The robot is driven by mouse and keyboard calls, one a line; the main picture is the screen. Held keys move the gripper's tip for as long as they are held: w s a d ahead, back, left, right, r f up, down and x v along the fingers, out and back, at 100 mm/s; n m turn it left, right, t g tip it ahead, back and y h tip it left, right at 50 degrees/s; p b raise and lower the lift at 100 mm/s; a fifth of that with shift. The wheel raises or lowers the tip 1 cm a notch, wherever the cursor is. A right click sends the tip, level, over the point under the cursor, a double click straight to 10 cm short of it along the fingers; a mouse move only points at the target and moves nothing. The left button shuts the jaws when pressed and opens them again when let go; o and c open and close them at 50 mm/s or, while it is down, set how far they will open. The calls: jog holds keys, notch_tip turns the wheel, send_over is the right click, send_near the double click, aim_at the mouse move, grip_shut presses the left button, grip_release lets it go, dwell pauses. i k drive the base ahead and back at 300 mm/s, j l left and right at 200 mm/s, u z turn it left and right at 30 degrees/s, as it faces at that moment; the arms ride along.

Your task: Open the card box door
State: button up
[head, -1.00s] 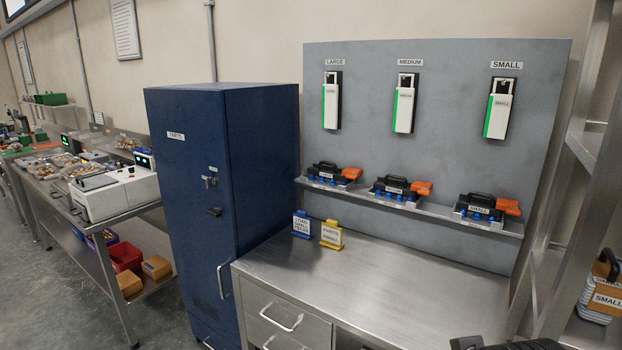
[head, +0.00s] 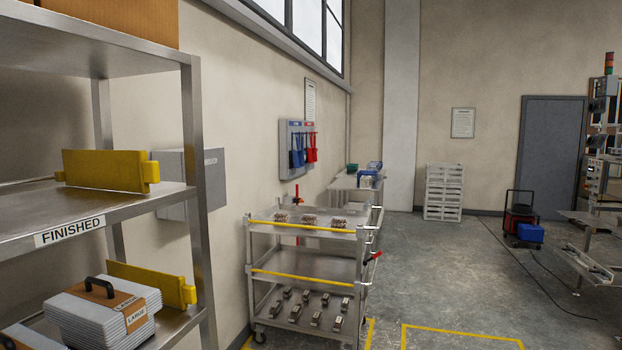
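A grey box (head: 174,213) is fixed to the wall, partly hidden behind the upright of the metal shelf at left. Its visible faces look closed, but I cannot read a label on it or be sure that it is the card box. Farther along the wall, a small grey panel (head: 284,166) carries blue and red hanging items (head: 311,147); its lettering is too small to read. My gripper is not in view.
The shelf labelled FINISHED (head: 70,232) stands close at left, with yellow dividers (head: 104,171) and a LARGE tray stack (head: 100,312). A steel cart (head: 305,277) stands against the wall. Open floor (head: 450,275) lies to the right, with yellow markings.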

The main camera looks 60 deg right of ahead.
aim_at(215, 157)
jog(key=l+z, duration=0.15)
jog(key=z, duration=0.2)
jog(key=l+z, duration=0.15)
jog(key=z, duration=0.2)
jog(key=i+l+z, duration=0.1)
jog(key=z, duration=0.25)
jog(key=i+l, duration=0.45)
jog(key=u, duration=0.05)
